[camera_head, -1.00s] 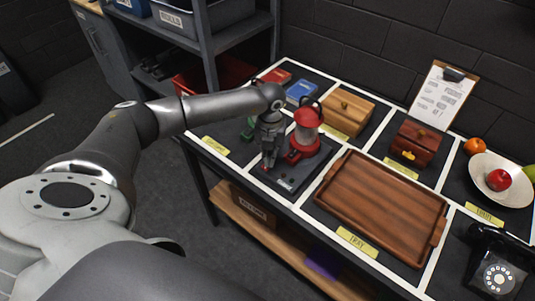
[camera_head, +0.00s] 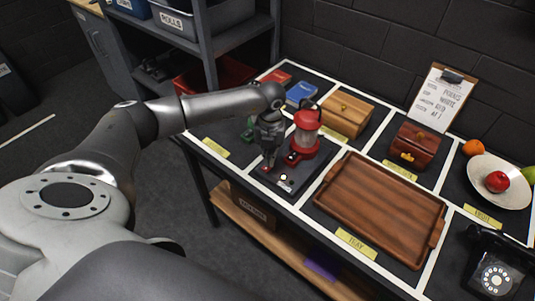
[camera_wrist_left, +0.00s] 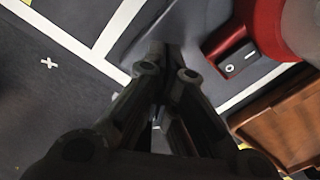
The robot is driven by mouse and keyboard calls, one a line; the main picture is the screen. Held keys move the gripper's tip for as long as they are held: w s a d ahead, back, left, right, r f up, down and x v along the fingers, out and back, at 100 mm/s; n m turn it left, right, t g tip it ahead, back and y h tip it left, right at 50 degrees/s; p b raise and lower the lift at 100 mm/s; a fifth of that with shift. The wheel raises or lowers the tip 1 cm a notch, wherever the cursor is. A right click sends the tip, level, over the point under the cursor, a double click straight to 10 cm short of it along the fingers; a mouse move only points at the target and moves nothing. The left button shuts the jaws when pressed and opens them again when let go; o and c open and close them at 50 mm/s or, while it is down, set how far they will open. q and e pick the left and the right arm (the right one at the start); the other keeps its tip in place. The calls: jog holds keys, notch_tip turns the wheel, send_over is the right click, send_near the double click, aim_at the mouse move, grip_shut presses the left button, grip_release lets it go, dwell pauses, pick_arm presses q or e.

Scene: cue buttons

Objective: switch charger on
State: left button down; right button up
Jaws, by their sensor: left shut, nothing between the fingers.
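The charger (camera_head: 302,184) is a dark flat base on the table, with a red lantern (camera_head: 306,133) standing on it. A small red spot (camera_head: 265,168) shows at its left front corner, and a bright white round spot (camera_head: 284,177) shows near its front edge. My left gripper (camera_head: 269,162) is shut and empty, pointing down just above the red spot; I cannot tell if it touches. In the left wrist view the shut fingers (camera_wrist_left: 168,60) hide part of the charger. The lantern's rocker switch (camera_wrist_left: 239,60), marked O and I, shows there. My right gripper is not in view.
A wooden tray (camera_head: 437,232) lies right of the charger. Wooden boxes (camera_head: 346,114) (camera_head: 415,146) and a clipboard (camera_head: 440,98) stand behind. A plate (camera_head: 515,200) with fruit and a black telephone (camera_head: 495,275) are at the right. A shelf unit (camera_head: 205,60) stands at the back left.

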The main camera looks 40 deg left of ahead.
pick_arm(q)
jog(key=shift+r+p, duration=1.5)
jog(key=shift+r, duration=1)
